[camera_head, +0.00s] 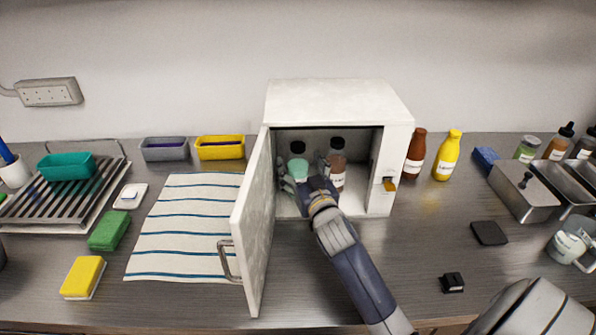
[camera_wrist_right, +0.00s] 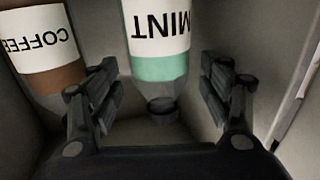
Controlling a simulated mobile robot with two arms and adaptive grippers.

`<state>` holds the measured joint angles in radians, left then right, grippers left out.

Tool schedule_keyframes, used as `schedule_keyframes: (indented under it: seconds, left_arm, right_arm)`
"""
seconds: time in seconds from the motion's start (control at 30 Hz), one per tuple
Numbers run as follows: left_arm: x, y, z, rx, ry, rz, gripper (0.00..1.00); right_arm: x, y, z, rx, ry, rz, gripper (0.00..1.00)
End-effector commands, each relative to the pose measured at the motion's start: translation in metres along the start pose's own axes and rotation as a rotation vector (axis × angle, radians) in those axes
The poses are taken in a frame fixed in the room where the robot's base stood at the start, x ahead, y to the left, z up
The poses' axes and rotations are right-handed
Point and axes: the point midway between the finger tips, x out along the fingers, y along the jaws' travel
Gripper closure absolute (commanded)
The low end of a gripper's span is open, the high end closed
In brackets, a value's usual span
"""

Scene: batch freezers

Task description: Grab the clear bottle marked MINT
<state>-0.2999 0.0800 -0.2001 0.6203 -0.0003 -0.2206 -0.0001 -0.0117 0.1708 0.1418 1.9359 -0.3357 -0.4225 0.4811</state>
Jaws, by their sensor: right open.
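The clear bottle marked MINT (camera_head: 298,166), with pale green contents and a dark cap, stands inside the open white cabinet (camera_head: 338,103). In the right wrist view the MINT bottle (camera_wrist_right: 160,67) appears upside down, its label at the top and its cap lower. My right gripper (camera_head: 305,172) reaches into the cabinet with jaws open. Its fingers (camera_wrist_right: 160,80) show on either side of the bottle, with gaps; I cannot tell how deep the bottle sits between them. A brown COFFEE bottle (camera_head: 337,162) stands to its right, and appears at left in the wrist view (camera_wrist_right: 40,50).
The cabinet door (camera_head: 254,230) stands open toward the front, left of my right arm. The cabinet's right wall (camera_head: 399,165) is close. Brown (camera_head: 415,155) and yellow (camera_head: 447,157) bottles stand outside right. A striped towel (camera_head: 185,235) lies left.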

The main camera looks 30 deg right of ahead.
Motion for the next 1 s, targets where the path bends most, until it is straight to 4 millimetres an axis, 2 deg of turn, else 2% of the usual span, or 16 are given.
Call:
schedule_keyframes:
  seconds: [0.17,0.43,0.47,0.7,1.0]
  left_arm:
    - [-0.004,0.0,-0.001,0.0,0.0,0.001,0.6]
    - [-0.004,0.001,-0.001,0.0,0.001,0.001,0.6]
    - [-0.004,0.001,-0.001,0.0,0.001,0.001,0.6]
    - [-0.004,0.001,-0.001,0.0,0.001,0.001,0.6]
    - [-0.004,0.001,-0.001,0.0,0.001,0.001,0.6]
  right_arm:
    - [0.016,0.0,-0.001,-0.002,0.0,0.0,0.28]
    - [0.018,0.0,0.0,-0.001,0.0,0.0,0.28]
    - [0.018,0.0,0.0,-0.001,0.0,0.0,0.33]
    - [0.018,0.0,0.0,-0.001,0.0,0.0,0.86]
    - [0.018,-0.001,-0.002,-0.001,0.003,-0.001,0.86]
